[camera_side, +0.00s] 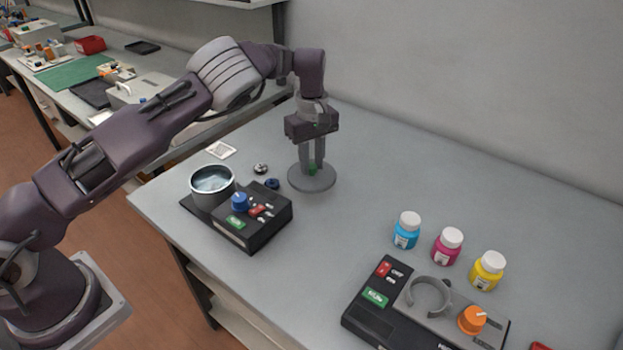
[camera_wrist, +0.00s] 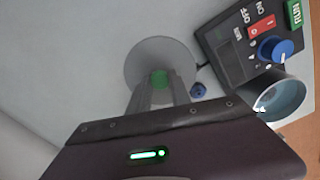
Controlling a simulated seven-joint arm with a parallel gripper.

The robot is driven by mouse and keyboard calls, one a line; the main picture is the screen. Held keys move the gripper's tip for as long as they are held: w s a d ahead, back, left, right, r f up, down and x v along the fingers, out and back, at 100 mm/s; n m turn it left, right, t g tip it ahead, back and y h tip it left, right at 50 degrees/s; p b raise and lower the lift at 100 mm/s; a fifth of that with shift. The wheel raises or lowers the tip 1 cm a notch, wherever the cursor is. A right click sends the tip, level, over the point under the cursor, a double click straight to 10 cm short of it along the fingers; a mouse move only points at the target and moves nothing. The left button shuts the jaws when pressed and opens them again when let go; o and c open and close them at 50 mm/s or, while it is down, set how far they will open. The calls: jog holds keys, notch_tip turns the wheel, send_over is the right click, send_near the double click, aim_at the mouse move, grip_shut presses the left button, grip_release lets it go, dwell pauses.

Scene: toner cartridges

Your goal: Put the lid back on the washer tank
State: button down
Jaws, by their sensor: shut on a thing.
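The lid is a round grey disc (camera_side: 325,183) with a green knob (camera_wrist: 160,78) at its centre. It lies level, right of and behind the washer in the side view; I cannot tell whether it touches the table. My gripper (camera_side: 312,167) points straight down and is shut on the green knob; the fingers (camera_wrist: 160,92) hide part of it in both views. The washer tank (camera_side: 207,198) is a grey open cylinder with liquid inside, at the left of a black control unit (camera_side: 250,233). In the wrist view the tank (camera_wrist: 283,97) is at the right, apart from the lid.
The unit carries a blue knob (camera_side: 239,202) and red and green switches. Small dark parts (camera_side: 271,184) lie between tank and lid. Cyan (camera_side: 405,232), magenta (camera_side: 447,246) and yellow (camera_side: 486,271) bottles stand right, behind a second device (camera_side: 400,325). The table behind the lid is clear.

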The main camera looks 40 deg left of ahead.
jog(key=shift+n, duration=0.6)
jog(key=r, duration=0.1)
jog(key=a+r, duration=0.1)
jog(key=r, duration=0.2)
jog(key=shift+s+a+r, duration=0.15)
jog(key=shift+s+a, duration=0.05)
jog(key=shift+a, duration=0.15)
jog(key=s+a+r+n, duration=0.4)
jog(key=s+a+n, duration=0.5)
jog(key=a+n, duration=0.35)
jog(key=s+a+n, duration=0.4)
jog(key=s+n, duration=0.1)
jog(key=s, duration=0.2)
jog(key=shift+m, duration=0.35)
jog(key=shift+w+f, duration=0.2)
jog(key=shift+f, duration=2.9)
jog(key=shift+f, duration=0.2)
jog(key=c, duration=0.6)
grip_release()
jog(key=shift+c, duration=0.2)
